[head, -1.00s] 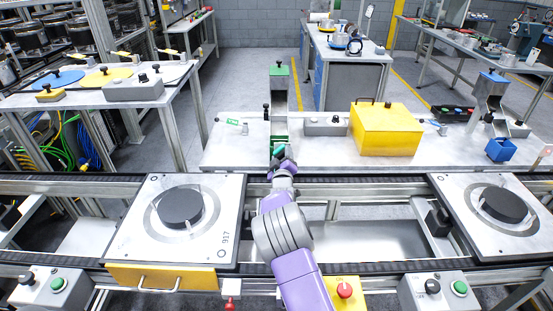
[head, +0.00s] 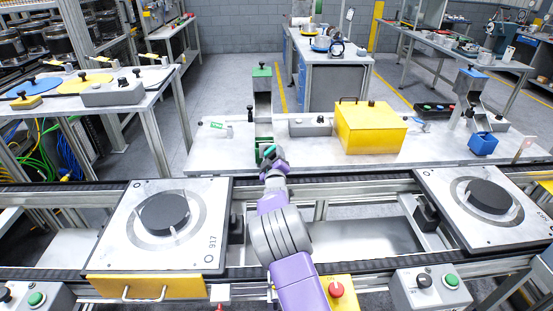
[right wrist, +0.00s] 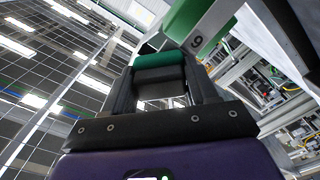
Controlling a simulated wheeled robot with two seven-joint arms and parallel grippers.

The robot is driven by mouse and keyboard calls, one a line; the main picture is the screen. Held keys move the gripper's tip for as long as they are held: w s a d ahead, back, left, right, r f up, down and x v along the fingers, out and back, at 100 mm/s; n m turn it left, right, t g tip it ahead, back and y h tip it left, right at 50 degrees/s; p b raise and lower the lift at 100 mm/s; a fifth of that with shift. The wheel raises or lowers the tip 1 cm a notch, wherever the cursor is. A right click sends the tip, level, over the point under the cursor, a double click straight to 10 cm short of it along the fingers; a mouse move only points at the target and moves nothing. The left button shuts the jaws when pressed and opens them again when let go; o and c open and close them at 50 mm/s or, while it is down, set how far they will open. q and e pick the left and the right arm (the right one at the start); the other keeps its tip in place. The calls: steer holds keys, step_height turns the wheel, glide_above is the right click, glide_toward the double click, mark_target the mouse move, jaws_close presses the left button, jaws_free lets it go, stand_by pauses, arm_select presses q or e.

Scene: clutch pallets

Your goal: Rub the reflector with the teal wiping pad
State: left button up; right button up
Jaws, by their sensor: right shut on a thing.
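My right gripper (head: 269,157) is shut on the teal wiping pad (head: 270,150) at the front of the pale bench, before the green-capped stand. In the right wrist view the teal pad (right wrist: 160,59) shows with its dark body between the fingers of my right gripper (right wrist: 160,75). I cannot tell for sure which thing is the reflector; a small upright post (head: 522,148) at the bench's right end may carry it. My left gripper is out of view.
The green-capped stand (head: 262,92) rises close behind the gripper. Two pallets, left (head: 112,243) and right (head: 452,220), lie on the conveyor, with a gap between.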

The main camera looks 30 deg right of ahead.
mark_target(262, 151)
steer(key=shift+w+a+r, duration=0.1)
steer(key=shift+w+a, duration=0.15)
steer(key=shift+a, duration=0.3)
steer(key=shift+w+a, duration=0.25)
steer(key=shift+a, duration=0.25)
steer(key=shift+w+a, duration=0.3)
steer(key=shift+a, duration=0.35)
steer(key=shift+w+a, duration=0.3)
steer(key=shift+a, duration=0.35)
steer(key=shift+d, duration=0.1)
steer(key=shift+s+d+b, duration=0.2)
steer(key=shift+d+b, duration=0.25)
steer(key=shift+d, duration=0.05)
steer(key=shift+s+d+b, duration=0.4)
steer(key=shift+s+d, duration=0.05)
steer(key=shift+d, duration=0.35)
steer(key=shift+s+d+b, duration=0.35)
steer(key=shift+s+d, duration=0.05)
steer(key=shift+d, duration=0.35)
steer(key=shift+s+d+b, duration=0.4)
steer(key=shift+s+d, duration=0.05)
steer(key=shift+d, duration=0.35)
steer(key=shift+w, duration=0.15)
